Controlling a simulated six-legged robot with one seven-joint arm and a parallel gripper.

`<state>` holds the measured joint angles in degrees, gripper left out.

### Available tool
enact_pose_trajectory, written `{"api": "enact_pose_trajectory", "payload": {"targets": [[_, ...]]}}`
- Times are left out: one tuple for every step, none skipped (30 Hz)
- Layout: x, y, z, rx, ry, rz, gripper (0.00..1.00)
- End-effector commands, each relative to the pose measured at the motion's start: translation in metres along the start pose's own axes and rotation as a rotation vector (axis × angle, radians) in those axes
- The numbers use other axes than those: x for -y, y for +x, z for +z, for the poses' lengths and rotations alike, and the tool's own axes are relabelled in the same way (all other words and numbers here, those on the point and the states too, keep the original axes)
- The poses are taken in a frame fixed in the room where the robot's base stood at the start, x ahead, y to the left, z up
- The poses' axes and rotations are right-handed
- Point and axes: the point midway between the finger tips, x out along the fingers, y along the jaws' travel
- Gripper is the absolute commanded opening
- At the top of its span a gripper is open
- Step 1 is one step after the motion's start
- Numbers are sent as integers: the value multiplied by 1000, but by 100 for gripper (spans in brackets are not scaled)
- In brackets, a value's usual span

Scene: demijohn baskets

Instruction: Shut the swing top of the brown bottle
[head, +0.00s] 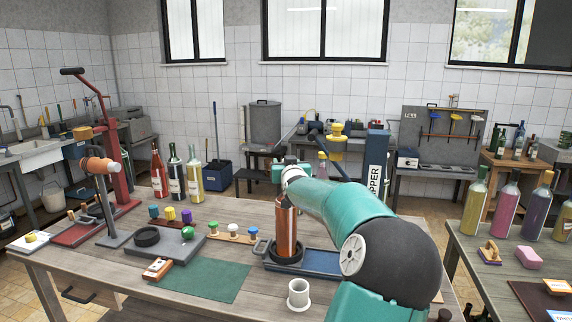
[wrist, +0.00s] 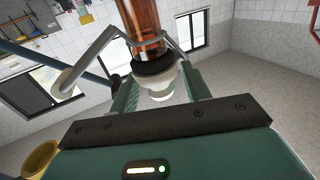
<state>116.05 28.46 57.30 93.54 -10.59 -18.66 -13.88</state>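The brown bottle (head: 287,232) stands upright in a dark ring on a blue tray (head: 318,264), on the wooden table. Its top is hidden behind my arm in the head view. In the wrist view the amber glass (wrist: 143,20) hangs in from the top edge, with a dark collar and a pale stopper (wrist: 161,90) at its end.
A white cup (head: 299,295) stands near the table's front edge. Several coloured stoppers (head: 233,231) stand on a strip to the left, beside a green mat (head: 205,281). A red bench tool (head: 115,165) and several bottles stand further left and back.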

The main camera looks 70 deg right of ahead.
Motion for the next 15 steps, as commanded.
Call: {"api": "enact_pose_trajectory", "payload": {"targets": [[0, 0, 0, 0, 0, 0, 47], [0, 0, 0, 0, 0, 0, 47], [0, 0, 0, 1, 0, 0, 47], [0, 0, 0, 1, 0, 0, 47], [0, 0, 0, 1, -1, 0, 47], [0, 0, 0, 1, -1, 0, 47], [0, -1, 0, 1, -1, 1, 47], [0, -2, 0, 1, -2, 1, 47], [-1, -4, 0, 1, -2, 2, 47], [-1, -6, 0, 1, -3, 2, 47], [-2, -9, 0, 1, -3, 3, 47], [-2, -13, 0, 1, -2, 3, 47], [-2, -17, 0, 1, -3, 3, 47], [-2, -21, 0, 1, -4, 3, 47], [-2, -26, 0, 1, -4, 4, 47]]}}
